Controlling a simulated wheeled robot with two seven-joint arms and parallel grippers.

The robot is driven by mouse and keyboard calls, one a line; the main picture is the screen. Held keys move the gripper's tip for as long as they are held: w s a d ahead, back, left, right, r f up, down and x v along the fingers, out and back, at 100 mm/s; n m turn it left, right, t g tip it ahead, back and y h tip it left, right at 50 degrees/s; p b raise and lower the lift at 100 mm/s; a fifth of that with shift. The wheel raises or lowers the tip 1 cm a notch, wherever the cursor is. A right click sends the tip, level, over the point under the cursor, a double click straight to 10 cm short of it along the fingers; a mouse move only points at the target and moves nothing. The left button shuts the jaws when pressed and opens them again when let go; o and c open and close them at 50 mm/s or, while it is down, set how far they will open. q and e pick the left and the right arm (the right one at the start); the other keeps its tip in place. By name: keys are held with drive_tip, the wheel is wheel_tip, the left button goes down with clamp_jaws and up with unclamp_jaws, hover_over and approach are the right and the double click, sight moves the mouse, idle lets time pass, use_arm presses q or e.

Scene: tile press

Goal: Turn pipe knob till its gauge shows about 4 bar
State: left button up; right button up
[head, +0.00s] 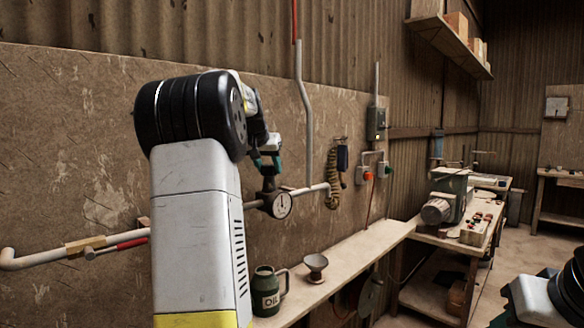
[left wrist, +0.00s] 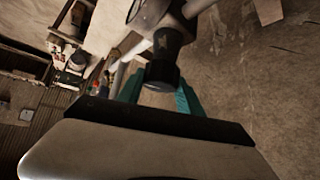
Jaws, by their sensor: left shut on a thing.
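The round gauge (head: 281,205) has a white face and sits on the pipe (head: 310,190) along the wall; its needle is too small to read in the head view. The gauge's edge also shows at the top of the left wrist view (left wrist: 134,10). The dark knob (left wrist: 162,75) stands on the valve body beside the gauge. My left gripper (head: 266,162) has teal fingers, which show in the left wrist view (left wrist: 160,95) on both sides of the knob, shut on it. My right gripper is not in view; only part of my right arm shows at lower right.
A coiled hose (head: 333,185) hangs right of the gauge. A workbench with a green machine (head: 450,195) stands further right.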

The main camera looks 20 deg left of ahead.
use_arm(q)
drive_tip(key=o, duration=1.4)
drive_tip(key=a+v, duration=0.1)
drive_tip(key=v, duration=0.6)
drive_tip(key=shift+s+d+r, duration=0.25)
drive_tip(key=shift+s+d, duration=0.05)
drive_tip(key=shift+d, duration=0.2)
drive_tip(key=s+d+f+m+h, duration=0.1)
drive_tip(key=s+d+f, duration=0.2)
drive_tip(key=s+d, duration=0.35)
drive_tip(key=s+d+f+h, duration=0.1)
drive_tip(key=s+d+f, duration=0.3)
drive_tip(key=s+d, duration=0.3)
drive_tip(key=s+d+f+m+g+h, duration=0.1)
drive_tip(key=s+d+f+g, duration=0.1)
drive_tip(key=s+d+f, duration=1)
drive_tip(key=s+f, duration=0.2)
drive_tip(key=s, duration=0.2)
drive_tip(key=shift+f+g+h, duration=0.25)
drive_tip(key=shift+g+h, duration=0.05)
